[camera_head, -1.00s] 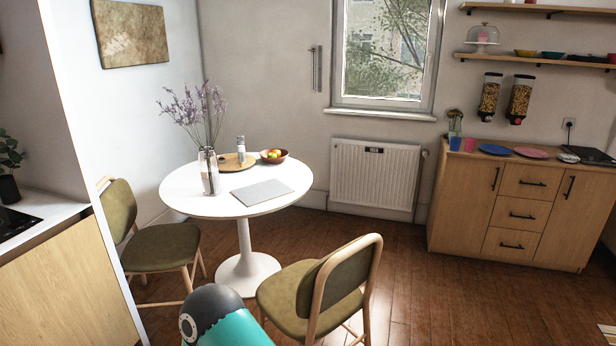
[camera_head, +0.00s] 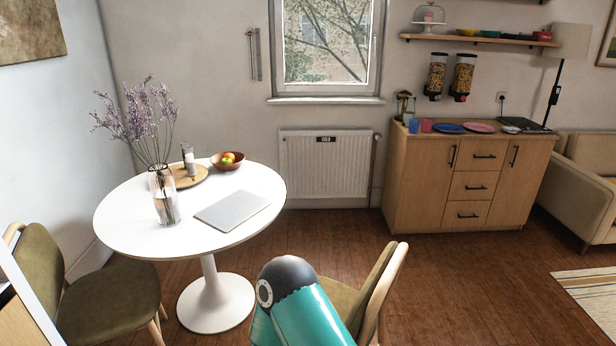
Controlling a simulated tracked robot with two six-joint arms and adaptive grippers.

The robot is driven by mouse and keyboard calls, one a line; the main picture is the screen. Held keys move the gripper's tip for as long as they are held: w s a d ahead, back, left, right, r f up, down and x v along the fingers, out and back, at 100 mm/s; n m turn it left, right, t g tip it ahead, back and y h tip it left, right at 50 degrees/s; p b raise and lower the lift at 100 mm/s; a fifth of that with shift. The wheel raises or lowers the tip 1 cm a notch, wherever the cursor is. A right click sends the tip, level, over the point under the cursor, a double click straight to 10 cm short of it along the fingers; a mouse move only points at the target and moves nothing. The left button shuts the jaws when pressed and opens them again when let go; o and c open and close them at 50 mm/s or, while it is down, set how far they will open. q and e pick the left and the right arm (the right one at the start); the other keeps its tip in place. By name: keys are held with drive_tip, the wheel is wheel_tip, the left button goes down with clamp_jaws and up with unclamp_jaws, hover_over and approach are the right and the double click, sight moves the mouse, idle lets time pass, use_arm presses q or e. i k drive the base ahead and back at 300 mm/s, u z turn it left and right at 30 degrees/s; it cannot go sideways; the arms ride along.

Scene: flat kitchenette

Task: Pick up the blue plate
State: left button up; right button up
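The blue plate (camera_head: 449,128) lies flat on top of the wooden sideboard (camera_head: 420,185), across the room on the right. It sits between a pink cup (camera_head: 426,125) and a pink plate (camera_head: 480,127). A blue cup (camera_head: 414,125) stands left of the pink cup. A teal and dark grey part of my arm shows at the bottom middle of the view, far from the plate. Neither of my grippers is in view.
A round white table (camera_head: 130,222) with a vase, laptop (camera_head: 232,210) and fruit bowl (camera_head: 227,161) stands at the left. Chairs stand at the lower left (camera_head: 105,300) and beside my arm (camera_head: 378,285). Open wooden floor (camera_head: 470,270) lies before the sideboard. A sofa (camera_head: 580,185) is at the right.

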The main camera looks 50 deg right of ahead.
sight(448, 128)
drive_tip(key=z, duration=0.55)
drive_tip(key=i, duration=1.55)
drive_tip(key=z, duration=0.9)
drive_tip(key=i, duration=0.35)
drive_tip(key=z, duration=0.1)
drive_tip(key=k, duration=0.9)
drive_tip(key=z, duration=0.15)
drive_tip(key=i, duration=0.9)
drive_tip(key=u, duration=0.05)
